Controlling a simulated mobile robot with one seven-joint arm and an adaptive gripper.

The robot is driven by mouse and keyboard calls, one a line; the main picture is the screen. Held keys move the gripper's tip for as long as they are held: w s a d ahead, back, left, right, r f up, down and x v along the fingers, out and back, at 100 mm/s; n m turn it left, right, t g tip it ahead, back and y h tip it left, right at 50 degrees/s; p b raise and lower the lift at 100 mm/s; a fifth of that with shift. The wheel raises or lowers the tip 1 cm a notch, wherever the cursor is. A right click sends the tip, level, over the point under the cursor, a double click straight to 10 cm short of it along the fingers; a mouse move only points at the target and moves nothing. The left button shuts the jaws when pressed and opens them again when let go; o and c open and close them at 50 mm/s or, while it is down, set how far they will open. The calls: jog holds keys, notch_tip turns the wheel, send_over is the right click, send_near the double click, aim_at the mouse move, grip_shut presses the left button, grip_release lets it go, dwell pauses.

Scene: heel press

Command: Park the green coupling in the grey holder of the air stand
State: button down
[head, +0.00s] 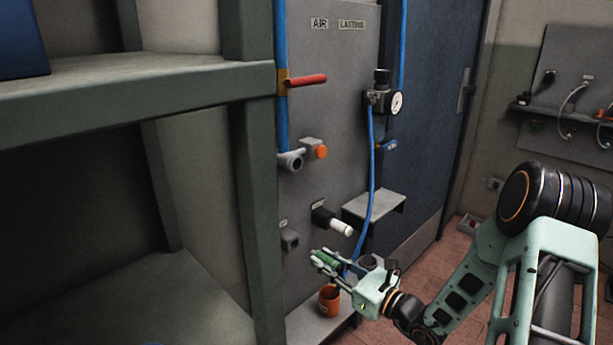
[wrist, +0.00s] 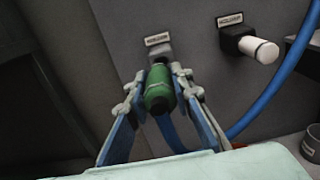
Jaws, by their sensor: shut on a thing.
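The green coupling (wrist: 159,90) is between the fingers of my gripper (wrist: 158,82) in the wrist view, with a blue hose running from it. My gripper is shut on it. In the head view the coupling (head: 326,257) shows between my fingertips (head: 322,258), in front of the grey air stand panel (head: 335,100). The grey holder (head: 290,239) is on the panel, a little up and left of the coupling. In the wrist view the grey holder (wrist: 160,54) sits directly beyond the coupling's far end. I cannot tell whether they touch.
A black holder with a white plug (head: 332,221) juts out right of the grey one. A small grey shelf (head: 374,204) is further right. An orange cup (head: 329,299) stands below on a ledge. The blue hose (head: 368,190) hangs close by. A shelf post (head: 258,200) stands left.

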jog(key=shift+f+b, duration=0.35)
jog(key=shift+f, duration=0.35)
jog(key=shift+x, duration=2.5)
jog(key=shift+x, duration=1.45)
jog(key=c, duration=1.7)
grip_release()
jog(key=shift+o, duration=0.4)
jog(key=shift+s+d, duration=0.1)
